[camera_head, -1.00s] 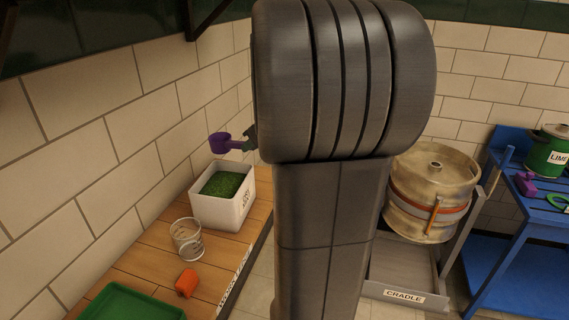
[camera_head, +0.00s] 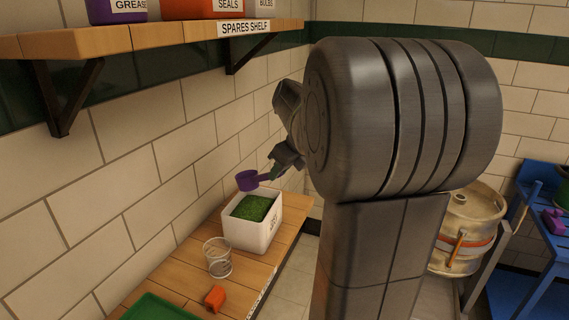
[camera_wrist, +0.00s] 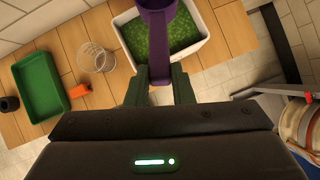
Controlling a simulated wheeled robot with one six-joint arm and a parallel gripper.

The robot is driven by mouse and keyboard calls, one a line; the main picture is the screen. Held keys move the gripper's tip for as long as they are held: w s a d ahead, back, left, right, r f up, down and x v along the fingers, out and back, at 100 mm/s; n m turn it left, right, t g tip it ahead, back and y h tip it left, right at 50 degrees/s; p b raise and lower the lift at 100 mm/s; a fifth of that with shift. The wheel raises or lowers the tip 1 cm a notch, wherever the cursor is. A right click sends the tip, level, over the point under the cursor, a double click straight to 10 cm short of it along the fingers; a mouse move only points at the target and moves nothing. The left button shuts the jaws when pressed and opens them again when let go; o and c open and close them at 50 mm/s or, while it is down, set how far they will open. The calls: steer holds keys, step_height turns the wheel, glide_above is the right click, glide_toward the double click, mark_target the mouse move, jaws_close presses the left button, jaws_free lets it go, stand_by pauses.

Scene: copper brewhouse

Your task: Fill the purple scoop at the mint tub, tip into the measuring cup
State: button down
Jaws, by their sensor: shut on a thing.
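The purple scoop (camera_head: 247,180) is held by its handle in my gripper (camera_head: 279,170), above the back of the mint tub and apart from it. The scoop (camera_wrist: 155,20) also shows in the wrist view, its handle between the fingers of my gripper (camera_wrist: 158,86); its inside is not visible. The mint tub (camera_head: 245,235) is a white box filled with green leaf, standing on the wooden bench. The clear measuring cup (camera_head: 218,258) stands on the bench in front of the tub and looks empty. It also shows in the wrist view (camera_wrist: 95,57).
An orange object (camera_head: 214,298) and a green tray (camera_head: 155,309) lie on the bench (camera_head: 187,262) nearer me. A spares shelf (camera_head: 180,36) with containers hangs on the wall above. A metal keg (camera_head: 463,230) and a blue table (camera_head: 552,228) stand at the right.

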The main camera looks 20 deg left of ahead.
mark_target(259, 179)
steer(key=shift+w+a+r+g+h+p, duration=0.25)
steer(key=shift+a+h+p, duration=0.3)
steer(key=shift+p, duration=0.5)
steer(key=shift+w+a+r+g+h+p, duration=0.15)
steer(key=shift+a+r+g+h+p, duration=0.15)
steer(key=shift+a+h+p, duration=0.5)
steer(key=f+b, duration=0.1)
steer(key=f, duration=0.2)
steer(key=shift+d+f+y+b, duration=0.2)
steer(key=shift+d+y+b, duration=0.05)
steer(key=shift+d+b, duration=0.15)
step_height(259, 179, down, 7)
steer(key=b, duration=0.3)
steer(key=shift+r, duration=0.15)
